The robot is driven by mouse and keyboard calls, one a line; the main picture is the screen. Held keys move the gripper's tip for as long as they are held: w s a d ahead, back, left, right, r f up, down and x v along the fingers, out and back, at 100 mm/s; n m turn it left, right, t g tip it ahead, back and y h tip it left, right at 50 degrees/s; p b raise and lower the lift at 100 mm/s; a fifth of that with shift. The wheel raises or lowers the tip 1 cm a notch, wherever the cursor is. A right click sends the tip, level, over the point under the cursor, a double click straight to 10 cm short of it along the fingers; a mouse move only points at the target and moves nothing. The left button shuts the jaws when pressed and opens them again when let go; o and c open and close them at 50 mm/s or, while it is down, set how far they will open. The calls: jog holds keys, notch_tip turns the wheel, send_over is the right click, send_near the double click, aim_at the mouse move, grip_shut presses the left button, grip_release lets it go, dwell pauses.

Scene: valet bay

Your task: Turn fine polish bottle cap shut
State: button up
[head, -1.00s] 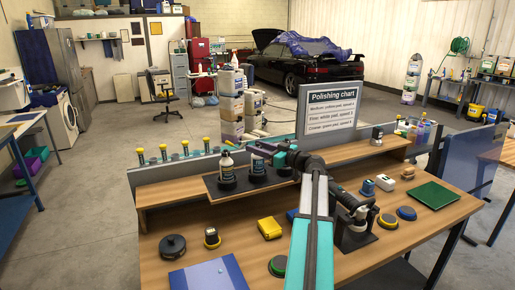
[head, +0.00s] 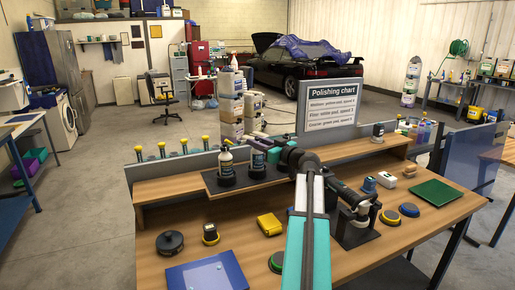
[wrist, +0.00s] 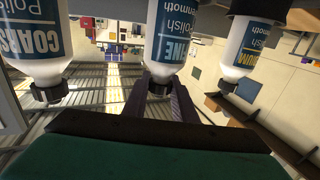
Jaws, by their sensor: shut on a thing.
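The fine polish bottle (head: 257,161) stands upright in the middle of the dark rack (head: 222,190) on the raised shelf. The wrist view is upside down. There, the white fine polish bottle (wrist: 172,35) with its blue label hangs cap downward in the picture. Its black cap (wrist: 158,85) sits between my two dark fingers. My gripper (wrist: 160,98) is shut on that cap. In the head view my gripper (head: 271,152) reaches the bottle's top from the right. The cap is hard to see there, and its thread is hidden.
A Polishing chart sign (head: 331,105) stands behind to the right.

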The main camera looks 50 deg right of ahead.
jog(key=shift+m+h+b, duration=0.4)
jog(key=shift+h+b, duration=0.2)
jog(key=o, duration=1.1)
jog(key=shift+c, duration=0.2)
jog(key=shift+s, duration=0.2)
jog(key=s+a+b, duration=0.1)
jog(key=s+b, duration=0.2)
jog(key=s, duration=1)
jog(key=shift+s+a, duration=0.25)
jog(key=shift+a, duration=0.05)
jog(key=shift+r, duration=0.1)
